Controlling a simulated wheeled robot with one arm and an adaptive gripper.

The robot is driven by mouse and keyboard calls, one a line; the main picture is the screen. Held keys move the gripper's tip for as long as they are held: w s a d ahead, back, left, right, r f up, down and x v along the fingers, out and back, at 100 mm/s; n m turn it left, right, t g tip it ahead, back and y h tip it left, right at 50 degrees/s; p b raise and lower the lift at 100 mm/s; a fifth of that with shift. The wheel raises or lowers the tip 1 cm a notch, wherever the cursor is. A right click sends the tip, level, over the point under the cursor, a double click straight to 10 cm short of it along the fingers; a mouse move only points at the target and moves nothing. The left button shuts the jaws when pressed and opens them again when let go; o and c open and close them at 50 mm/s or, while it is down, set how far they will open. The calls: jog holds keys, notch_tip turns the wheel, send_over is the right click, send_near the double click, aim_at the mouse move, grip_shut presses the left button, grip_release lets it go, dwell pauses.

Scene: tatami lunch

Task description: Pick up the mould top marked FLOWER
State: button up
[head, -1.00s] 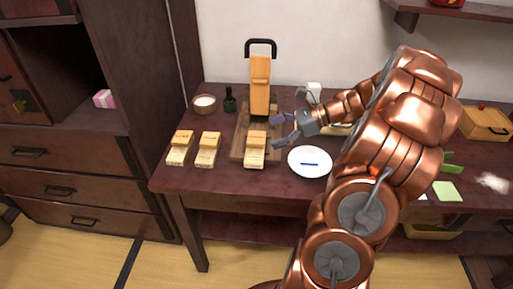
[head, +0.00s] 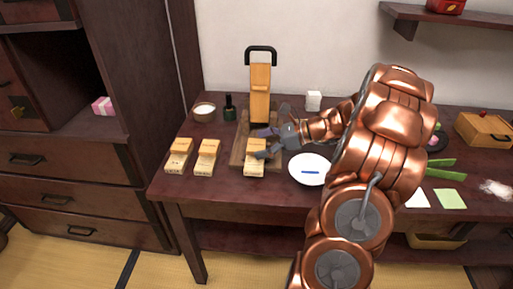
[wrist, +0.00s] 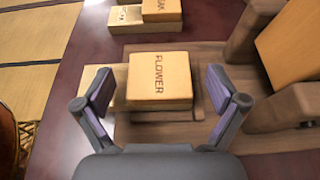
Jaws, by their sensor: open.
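The mould top marked FLOWER (wrist: 160,80) is a pale wooden block between the two fingers of my gripper (wrist: 158,92) in the wrist view, its lettering readable. It sits on a lower wooden piece (wrist: 120,88) on the brown wooden board. My gripper (head: 260,143) is open, with a finger on each side of the block and visible gaps. I cannot tell how far above the block the fingers are.
Two similar wooden moulds (head: 179,153) (head: 207,155) stand to the left. A tall wooden press with a black handle (head: 260,90) stands behind on the board (head: 238,155). A white plate (head: 308,169) lies just right.

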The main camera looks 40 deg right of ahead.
jog(key=shift+c, duration=0.3)
jog(key=c, duration=1.1)
